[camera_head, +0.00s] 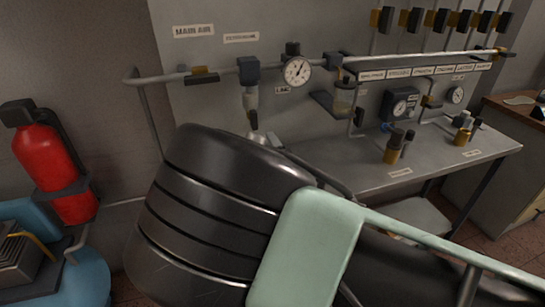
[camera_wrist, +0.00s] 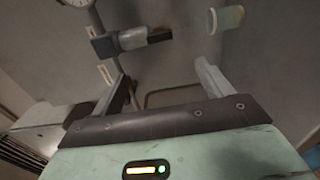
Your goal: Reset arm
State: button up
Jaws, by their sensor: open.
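My gripper (camera_wrist: 165,85) is open and empty in the wrist view, with its two grey fingers spread apart and nothing between them except the grey wall and part of a pipe loop behind. In the head view my dark, ribbed arm with a mint-green part fills the lower middle.
A grey bench (camera_head: 455,160) with small brass-and-black fittings stands at the right. A wall pipe (camera_head: 215,77) carries a round gauge (camera_head: 297,71) and a filter unit (camera_wrist: 132,38). A red extinguisher (camera_head: 45,150) and blue tank (camera_head: 75,275) stand left.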

jog(key=s+d+f+m+g+h, duration=0.3)
jog(key=s+d+f+m+g, duration=0.25)
jog(key=s+m+g, duration=0.35)
jog(key=s+d+r+m+g, duration=0.1)
jog(key=s+r, duration=0.3)
jog(key=s, duration=0.4)
jog(key=s+d+r+m+g+b, duration=0.1)
jog(key=s+d+r+m+g, duration=0.1)
jog(key=s, duration=0.7)
jog(key=s+d+r+m+g+h, duration=0.1)
jog(key=s+d+r+g, duration=0.1)
jog(key=s+r+g, duration=0.3)
jog(key=s+r, duration=0.2)
jog(key=s, duration=0.2)
jog(key=shift+d+b, duration=0.3)
jog(key=shift+d, duration=0.1)
